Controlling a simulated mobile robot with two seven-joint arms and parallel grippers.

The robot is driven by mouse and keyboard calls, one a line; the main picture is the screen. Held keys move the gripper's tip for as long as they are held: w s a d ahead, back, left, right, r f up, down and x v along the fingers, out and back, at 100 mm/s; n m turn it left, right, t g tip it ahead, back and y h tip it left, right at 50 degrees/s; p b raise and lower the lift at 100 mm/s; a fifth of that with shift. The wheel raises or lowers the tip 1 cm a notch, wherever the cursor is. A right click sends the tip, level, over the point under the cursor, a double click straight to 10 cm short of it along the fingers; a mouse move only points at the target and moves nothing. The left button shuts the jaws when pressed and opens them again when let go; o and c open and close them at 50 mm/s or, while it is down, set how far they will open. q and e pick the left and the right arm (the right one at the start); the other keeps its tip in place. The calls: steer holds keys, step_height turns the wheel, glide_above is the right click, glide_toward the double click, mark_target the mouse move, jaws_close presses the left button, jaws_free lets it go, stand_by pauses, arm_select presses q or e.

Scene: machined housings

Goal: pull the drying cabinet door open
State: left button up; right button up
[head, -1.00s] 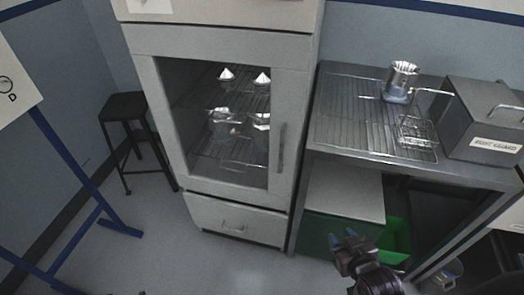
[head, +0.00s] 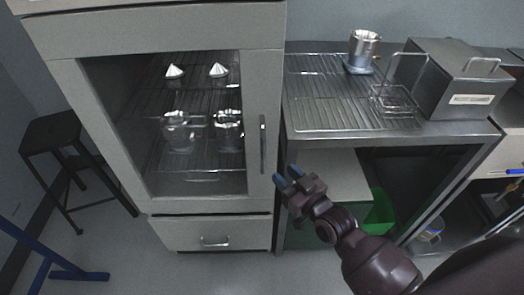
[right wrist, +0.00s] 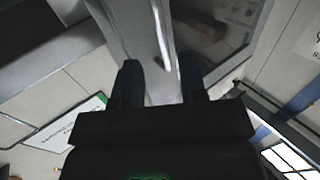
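The drying cabinet (head: 160,38) stands at the left of centre in the head view, with its glass-fronted door (head: 258,75) shut. A vertical bar handle (head: 263,145) sits on the door's right side. My right gripper (head: 286,177) is open, just below and to the right of the handle in the head view, and looks empty. In the right wrist view the handle (right wrist: 162,35) shows beyond and between the two spread fingers (right wrist: 160,80); I see no contact. My left gripper is not in view.
Metal housings and cones stand on wire racks behind the glass. A drawer (head: 212,234) is below the door. To the right, a steel bench (head: 400,134) carries a metal cup (head: 363,48) and a grey box (head: 450,85). A dark stool (head: 55,135) stands left of the cabinet.

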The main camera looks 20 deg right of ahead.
mark_target(264, 154)
steer(key=x, duration=1)
steer(key=shift+f, duration=0.1)
steer(key=shift+c, duration=0.3)
jaws_close()
